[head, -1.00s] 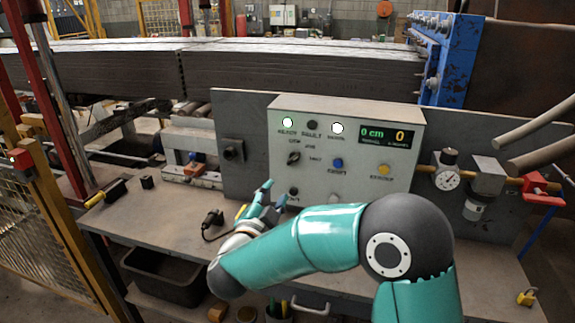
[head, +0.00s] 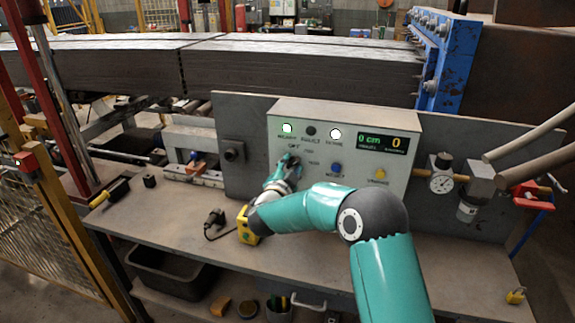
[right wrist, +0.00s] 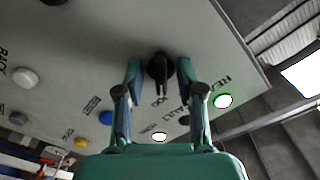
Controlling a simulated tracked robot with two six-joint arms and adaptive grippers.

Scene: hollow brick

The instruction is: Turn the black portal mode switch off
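The black mode switch (right wrist: 160,68) is a round knob with a raised grip bar, on the front of the grey control box (head: 440,125). In the right wrist view it sits between the two fingers of my right gripper (right wrist: 160,80). The fingers are apart, one on each side, with gaps showing beside the knob. In the head view my right gripper (head: 283,172) reaches the panel at the switch and partly covers it. Labels near the switch include JOG; I cannot tell exactly which label its bar points at. My left gripper is not in view.
The panel also has a lit green lamp (head: 288,128), a lit white lamp (head: 336,134), a display (head: 383,143), a blue button (head: 335,168) and a yellow button (head: 379,174). A yellow and black object (head: 247,225) stands on the bench beneath my arm.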

